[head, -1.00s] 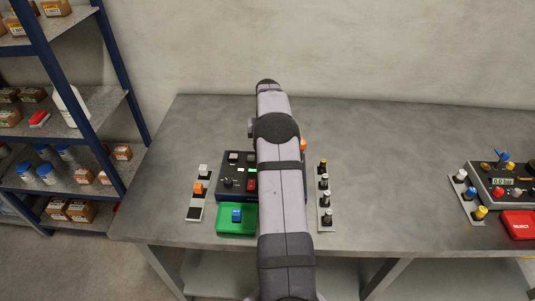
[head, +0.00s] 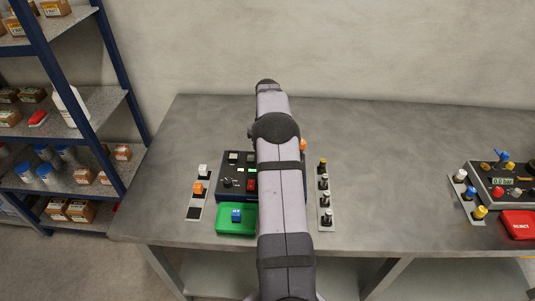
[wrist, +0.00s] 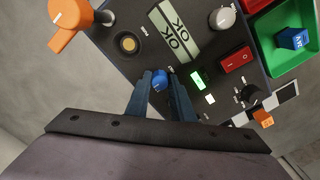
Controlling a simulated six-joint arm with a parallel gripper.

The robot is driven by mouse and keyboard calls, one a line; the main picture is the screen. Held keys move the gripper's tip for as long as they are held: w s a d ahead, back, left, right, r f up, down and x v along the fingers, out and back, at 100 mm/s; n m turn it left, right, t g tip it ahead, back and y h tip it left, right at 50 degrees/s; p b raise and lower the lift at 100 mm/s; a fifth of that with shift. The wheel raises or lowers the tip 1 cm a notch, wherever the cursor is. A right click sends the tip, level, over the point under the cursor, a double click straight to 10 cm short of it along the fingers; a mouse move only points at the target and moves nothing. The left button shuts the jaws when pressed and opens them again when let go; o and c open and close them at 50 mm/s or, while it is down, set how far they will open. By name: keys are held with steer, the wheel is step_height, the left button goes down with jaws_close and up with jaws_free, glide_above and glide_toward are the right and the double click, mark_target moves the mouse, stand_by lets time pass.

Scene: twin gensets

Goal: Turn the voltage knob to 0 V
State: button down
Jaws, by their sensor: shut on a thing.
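The dark control panel (head: 235,195) lies on the grey bench, partly hidden behind my arm; it also fills much of the wrist view (wrist: 120,65). In the wrist view my gripper (wrist: 163,80) has its two fingers closed around a small blue knob (wrist: 158,84) on this panel. The knob's label and pointer are too small or covered to read, so I cannot tell its setting. A green-lit display (wrist: 198,80) is just right of the fingers. In the head view the gripper and the blue knob are hidden by my arm.
Near the grip are an orange lever (wrist: 68,32), a red switch (wrist: 236,59), a black knob (wrist: 248,96) and a green tray (head: 222,232) with a blue block (head: 237,215). Knob strips (head: 326,196) flank the panel. Another panel (head: 505,190) stands far right.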

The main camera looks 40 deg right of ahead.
steer(key=shift+w+r, duration=0.15)
steer(key=c, duration=1.5)
jaws_free()
steer(key=shift+c, duration=0.2)
steer(key=shift+r+b, duration=1.2)
steer(key=shift+r, duration=2.4)
